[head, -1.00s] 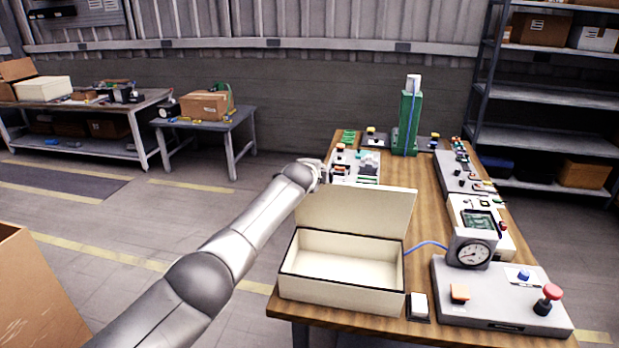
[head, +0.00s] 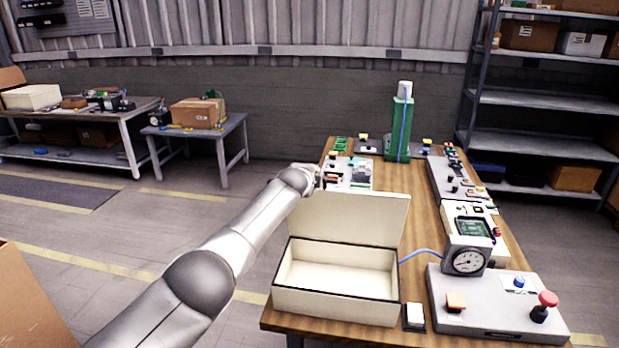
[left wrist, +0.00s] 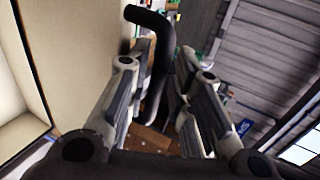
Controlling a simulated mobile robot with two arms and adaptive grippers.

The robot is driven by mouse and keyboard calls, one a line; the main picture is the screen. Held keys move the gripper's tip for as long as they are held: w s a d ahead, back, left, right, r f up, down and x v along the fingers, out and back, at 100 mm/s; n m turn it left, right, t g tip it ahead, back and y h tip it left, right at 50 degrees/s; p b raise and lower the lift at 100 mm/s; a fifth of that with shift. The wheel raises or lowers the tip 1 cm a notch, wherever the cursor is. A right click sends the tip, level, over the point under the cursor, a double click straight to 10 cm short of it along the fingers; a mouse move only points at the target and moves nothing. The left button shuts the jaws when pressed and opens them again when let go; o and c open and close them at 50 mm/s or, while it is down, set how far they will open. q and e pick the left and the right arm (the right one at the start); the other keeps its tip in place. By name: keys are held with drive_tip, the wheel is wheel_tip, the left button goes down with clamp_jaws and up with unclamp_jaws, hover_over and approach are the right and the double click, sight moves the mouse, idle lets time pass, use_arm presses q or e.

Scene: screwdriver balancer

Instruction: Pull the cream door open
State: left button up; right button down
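The cream door (head: 350,222) stands upright at the back edge of an open cream box (head: 335,305) on the wooden bench. In the left wrist view, its pale face (left wrist: 85,50) fills the left side. A dark curved handle (left wrist: 160,50) reaches from it between the two fingers of my left gripper (left wrist: 163,70). The fingers look open around the handle, with narrow gaps. In the head view my left gripper (head: 318,178) is beside the door's upper left corner, its fingertips hardly visible. My right gripper is not in view.
A gauge (head: 466,261) and a grey control panel (head: 490,318) with buttons stand right of the box. A white switch (head: 414,316) sits close by. A green post (head: 399,130) stands at the back. Open floor lies left of the bench.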

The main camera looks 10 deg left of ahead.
use_arm(q)
drive_tip(key=shift+o, duration=0.4)
drive_tip(key=shift+s+r, duration=0.1)
drive_tip(key=shift+s, duration=0.05)
drive_tip(key=v, duration=1.1)
drive_tip(key=shift+s, duration=0.25)
drive_tip(key=shift+a, duration=0.1)
drive_tip(key=shift+s, duration=0.2)
